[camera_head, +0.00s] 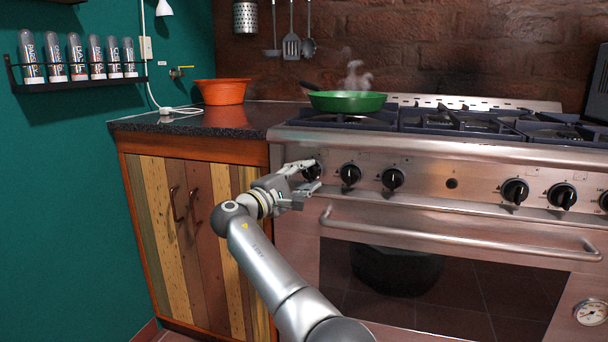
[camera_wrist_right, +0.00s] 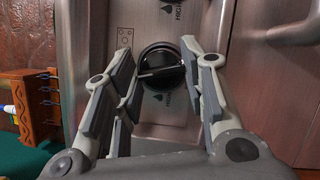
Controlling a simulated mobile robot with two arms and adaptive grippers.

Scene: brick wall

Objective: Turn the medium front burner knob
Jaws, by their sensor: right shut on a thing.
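A row of black knobs runs along the steel front panel of the stove (camera_head: 452,160). My right gripper (camera_head: 309,180) is at the leftmost knob (camera_head: 312,172), which its fingers partly hide in the head view. In the right wrist view the round black knob (camera_wrist_right: 160,68) sits between the two fingers, with a pale pointer line across its face. The gripper is shut on this knob. Two more knobs, the second (camera_head: 350,175) and the third (camera_head: 393,179), are to its right and untouched. My left gripper is in neither view.
A green pan (camera_head: 347,102) gives off steam on the left hob. The oven handle (camera_head: 450,233) runs across below the knobs, close to my right gripper. A wooden cabinet (camera_head: 185,220) stands to the left, with an orange bowl (camera_head: 222,92) on its counter.

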